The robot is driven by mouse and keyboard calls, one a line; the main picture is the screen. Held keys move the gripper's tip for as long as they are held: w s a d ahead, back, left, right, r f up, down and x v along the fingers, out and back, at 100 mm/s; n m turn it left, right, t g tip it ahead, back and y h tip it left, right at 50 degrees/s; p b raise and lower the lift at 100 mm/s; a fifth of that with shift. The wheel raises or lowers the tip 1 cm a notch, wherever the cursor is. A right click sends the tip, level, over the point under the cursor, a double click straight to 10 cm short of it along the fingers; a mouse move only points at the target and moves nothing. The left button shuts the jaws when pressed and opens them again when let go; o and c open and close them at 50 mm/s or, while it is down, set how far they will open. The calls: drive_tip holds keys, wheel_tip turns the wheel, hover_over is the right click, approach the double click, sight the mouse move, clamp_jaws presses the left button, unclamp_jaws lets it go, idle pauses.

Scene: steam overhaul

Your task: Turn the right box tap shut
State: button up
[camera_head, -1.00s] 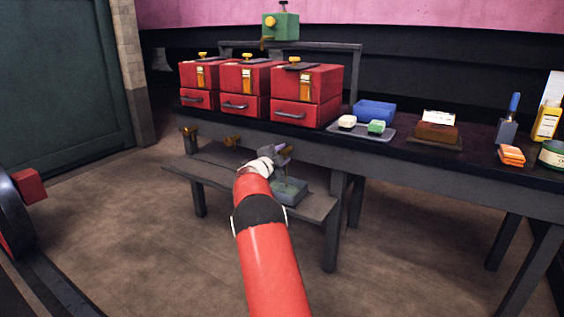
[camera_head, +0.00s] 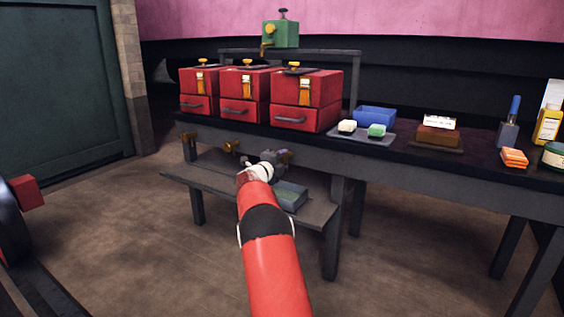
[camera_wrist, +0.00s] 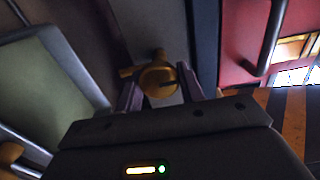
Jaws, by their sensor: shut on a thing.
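Three red boxes stand on the dark bench, and the right one (camera_head: 305,88) is nearest to me. Brass taps sit at the bench's front edge below them: the left tap (camera_head: 190,136) and the middle tap (camera_head: 232,146) show in the head view. My gripper (camera_head: 283,157) is at the right tap, which it mostly hides there. In the wrist view the round brass right tap (camera_wrist: 158,77) sits between the two fingers of my gripper (camera_wrist: 160,88), which are shut on it. The tap's exact angle is hard to read.
A low shelf (camera_head: 200,178) runs under the taps, with a grey-green tray (camera_head: 291,196) below my gripper. A green box (camera_head: 281,34) stands above the red boxes. A soap tray (camera_head: 361,138) and a blue tub (camera_head: 375,115) are to the right.

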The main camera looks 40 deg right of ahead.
drive_tip(key=shift+f, duration=0.15)
drive_tip(key=o, duration=0.9)
drive_tip(key=shift+a, duration=0.15)
drive_tip(key=v, duration=0.7)
drive_tip(key=shift+s+a, duration=0.15)
drive_tip(key=shift+a, duration=0.1)
